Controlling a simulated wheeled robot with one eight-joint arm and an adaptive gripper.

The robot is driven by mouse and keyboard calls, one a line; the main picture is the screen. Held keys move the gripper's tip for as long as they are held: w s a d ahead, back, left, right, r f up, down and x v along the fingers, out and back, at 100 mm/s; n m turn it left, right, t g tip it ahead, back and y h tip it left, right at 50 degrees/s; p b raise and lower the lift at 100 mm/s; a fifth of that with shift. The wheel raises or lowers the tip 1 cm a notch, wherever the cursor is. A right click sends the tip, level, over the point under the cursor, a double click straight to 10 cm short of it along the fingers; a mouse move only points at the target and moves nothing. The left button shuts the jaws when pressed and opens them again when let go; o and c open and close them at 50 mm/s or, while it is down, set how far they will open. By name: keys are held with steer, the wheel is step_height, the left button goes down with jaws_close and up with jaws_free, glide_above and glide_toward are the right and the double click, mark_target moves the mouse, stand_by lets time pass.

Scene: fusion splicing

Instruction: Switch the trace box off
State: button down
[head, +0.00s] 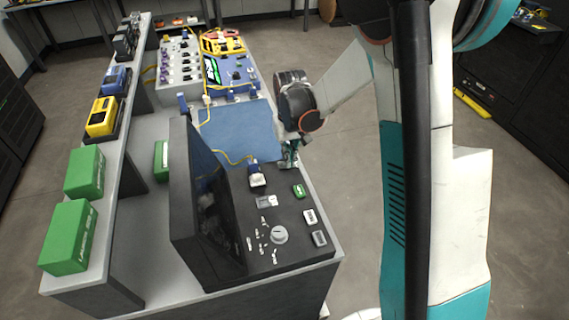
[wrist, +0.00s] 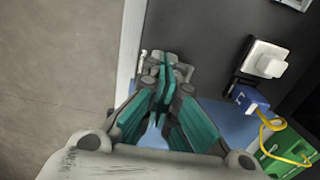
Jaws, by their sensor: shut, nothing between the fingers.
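A black console (head: 238,235) with a raised dark screen stands at the near end of the bench. Its sloping panel carries a knob (head: 279,235), a green button (head: 298,191), small switches and pale labels. A blue unit with a lit green screen (head: 213,71) stands farther back. No readable name shows which of these is the trace box. My gripper (head: 289,158) is at the bench's right edge, beside the console's far end. In the wrist view, my gripper's teal fingers (wrist: 164,75) are shut and empty, over the edge of the dark panel (wrist: 200,35).
A white connector block (wrist: 267,59) with a blue plug and yellow cable (wrist: 283,125) is near my gripper. It shows in the head view (head: 257,179). A blue mat (head: 238,130) lies behind. Green boxes (head: 68,238) stand on the left shelf. Floor right of the bench is clear.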

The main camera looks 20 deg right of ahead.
steer(key=shift+r+p, duration=2)
steer(key=shift+r, duration=1.4)
steer(key=s+r+t, duration=0.3)
steer(key=s+r, duration=0.7)
steer(key=r, duration=0.3)
steer(key=s+r+t, duration=0.4)
steer(key=s, duration=0.9)
steer(key=shift+s, duration=0.2)
